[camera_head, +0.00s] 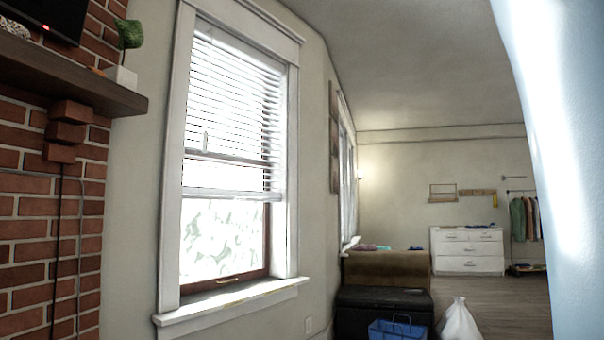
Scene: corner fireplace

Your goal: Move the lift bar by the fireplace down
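A tall white-framed window (172,190) stands right of the brick fireplace (30,235). A white slatted blind (235,90) covers its upper part. A pale horizontal bar (232,195) crosses the window a little below the middle, under the slats, and I take it as the lift bar. The glass below it is uncovered down to the brown bottom rail (225,286), which bears a small handle. A small pale pull hangs before the slats. Neither gripper is in view, and nothing touches the bar.
A dark mantel shelf (70,82) juts out at the upper left. The white sill (230,303) projects below the window. A black chest (383,310), a blue basket (397,331) and a white bag (459,322) stand right of it. A pale blue surface (560,170) blocks the right edge.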

